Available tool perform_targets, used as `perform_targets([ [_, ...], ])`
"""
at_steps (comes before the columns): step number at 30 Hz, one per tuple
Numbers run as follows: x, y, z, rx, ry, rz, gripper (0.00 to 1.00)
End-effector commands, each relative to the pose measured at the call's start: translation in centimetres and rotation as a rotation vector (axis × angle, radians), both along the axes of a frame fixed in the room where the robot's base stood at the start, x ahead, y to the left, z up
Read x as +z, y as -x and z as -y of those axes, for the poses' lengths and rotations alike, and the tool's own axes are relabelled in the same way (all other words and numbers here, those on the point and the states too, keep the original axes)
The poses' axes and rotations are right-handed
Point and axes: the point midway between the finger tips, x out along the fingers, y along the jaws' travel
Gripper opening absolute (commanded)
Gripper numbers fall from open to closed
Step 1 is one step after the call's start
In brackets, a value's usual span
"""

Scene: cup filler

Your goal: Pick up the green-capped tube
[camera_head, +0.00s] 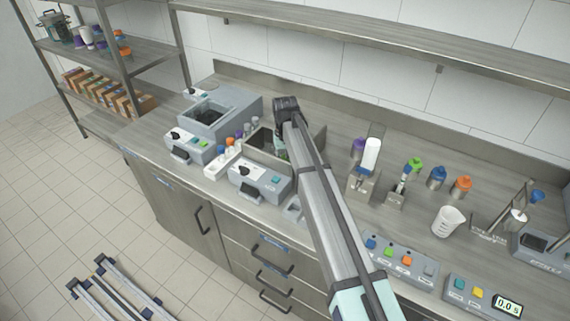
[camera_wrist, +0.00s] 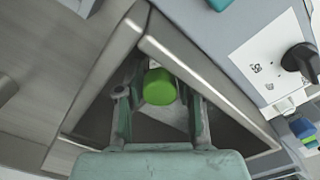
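The green-capped tube (camera_wrist: 159,86) shows in the wrist view from above, inside an open metal-walled chamber (camera_wrist: 190,72); only its round green cap is clear. My gripper (camera_wrist: 154,93) has its fingers apart, one on each side of the cap. A gap shows at the left finger; whether the right finger touches the cap I cannot tell. In the head view my gripper (camera_head: 281,146) reaches down into the open chamber of the front grey machine (camera_head: 262,182), and my arm hides much of it. The tube is not clearly visible there.
The chamber's metal walls stand close around my fingers. A white rack (camera_head: 218,166) with small capped tubes sits left of the machine, before a second grey machine (camera_head: 212,118).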

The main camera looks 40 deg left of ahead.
Motion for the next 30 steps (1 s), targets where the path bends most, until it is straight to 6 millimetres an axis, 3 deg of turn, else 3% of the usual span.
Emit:
perform_targets([
  [1, 0.0, 0.0, 0.0, 0.000, 0.000, 0.000, 0.37],
  [2, 0.0, 0.0, 0.0, 0.000, 0.000, 0.000, 0.30],
  [4, 0.0, 0.0, 0.0, 0.000, 0.000, 0.000, 0.05],
  [5, 0.0, 0.0, 0.0, 0.000, 0.000, 0.000, 0.00],
  [20, 0.4, 0.0, 0.0, 0.000, -0.001, 0.001, 0.00],
  [30, 3.9, -0.1, -0.1, 0.000, -0.002, 0.002, 0.00],
])
